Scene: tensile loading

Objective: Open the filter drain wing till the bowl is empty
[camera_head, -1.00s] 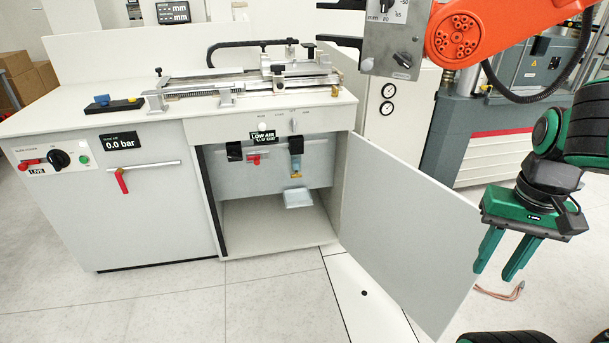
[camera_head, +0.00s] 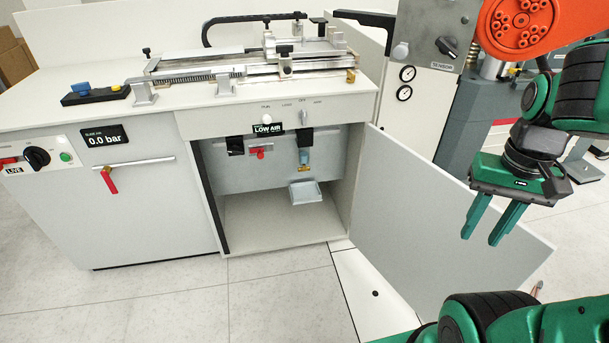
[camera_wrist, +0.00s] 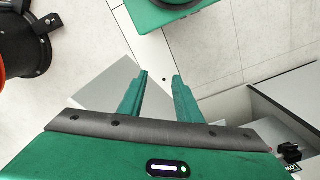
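The filter bowl (camera_head: 304,157) hangs inside the open cabinet below the bench, with a small brass-coloured piece (camera_head: 305,169) at its lower end, likely the drain wing. A grey tray (camera_head: 305,192) sits below it. Whether the bowl holds liquid is too small to tell. My gripper (camera_head: 478,239) is at the right, in front of the opened cabinet door (camera_head: 440,215) and well apart from the bowl. Its two green fingers are spread and empty. In the wrist view the fingers (camera_wrist: 158,75) point over the floor, and the bowl is not seen.
A red-handled valve (camera_head: 257,152) is left of the bowl. The panel reads 0.0 bar (camera_head: 105,140) and a sign reads LOW AIR (camera_head: 268,129). The floor before the cabinet is clear.

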